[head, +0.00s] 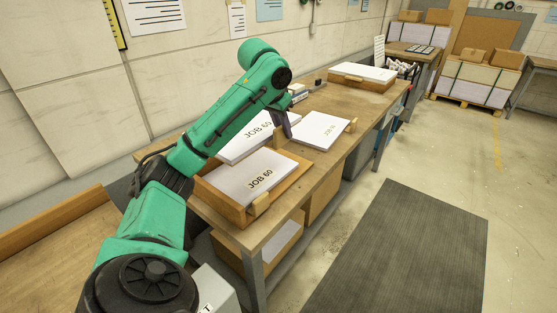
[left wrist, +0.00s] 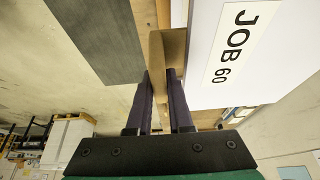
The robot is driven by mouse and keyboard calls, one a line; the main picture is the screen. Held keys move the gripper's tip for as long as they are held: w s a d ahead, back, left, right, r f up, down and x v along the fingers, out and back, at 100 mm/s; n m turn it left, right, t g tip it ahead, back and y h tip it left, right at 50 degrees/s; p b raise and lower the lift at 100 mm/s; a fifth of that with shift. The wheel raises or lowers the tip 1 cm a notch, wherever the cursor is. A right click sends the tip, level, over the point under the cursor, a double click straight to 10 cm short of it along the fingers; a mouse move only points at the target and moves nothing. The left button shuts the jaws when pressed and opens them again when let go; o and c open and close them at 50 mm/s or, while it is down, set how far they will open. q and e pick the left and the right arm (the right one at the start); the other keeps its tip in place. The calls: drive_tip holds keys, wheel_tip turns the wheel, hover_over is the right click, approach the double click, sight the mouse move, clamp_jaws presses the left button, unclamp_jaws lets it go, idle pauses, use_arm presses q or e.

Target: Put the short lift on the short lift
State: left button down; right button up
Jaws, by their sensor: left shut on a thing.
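Three paper lifts lie on the near half of the bench. The rear lift (head: 238,148) has a label that seems to read JOB 60. The front lift (head: 248,178), also marked JOB 60, sits in a wooden tray (head: 293,183). I cannot tell which are the short lifts. My left gripper (head: 287,133) is by the rear lift's right end. In the left wrist view its fingers (left wrist: 162,78) are shut on a brown tab (left wrist: 157,50) beside a lift labelled JOB 60 (left wrist: 206,62).
A farther lift (head: 365,71) sits in a wooden tray at the bench's far end. Small items (head: 298,91) lie along the wall. The dark floor mat (head: 405,250) is clear.

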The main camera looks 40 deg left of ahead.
sight(275, 142)
use_arm(q)
wheel_tip(275, 142, down, 11)
drive_tip(key=shift+a+r+b, duration=0.15)
drive_tip(key=shift+b, duration=0.3)
drive_tip(key=c, duration=0.9)
unclamp_jaws()
drive_tip(key=shift+o, duration=0.4)
drive_tip(key=shift+d, duration=0.2)
drive_tip(key=v, duration=1.2)
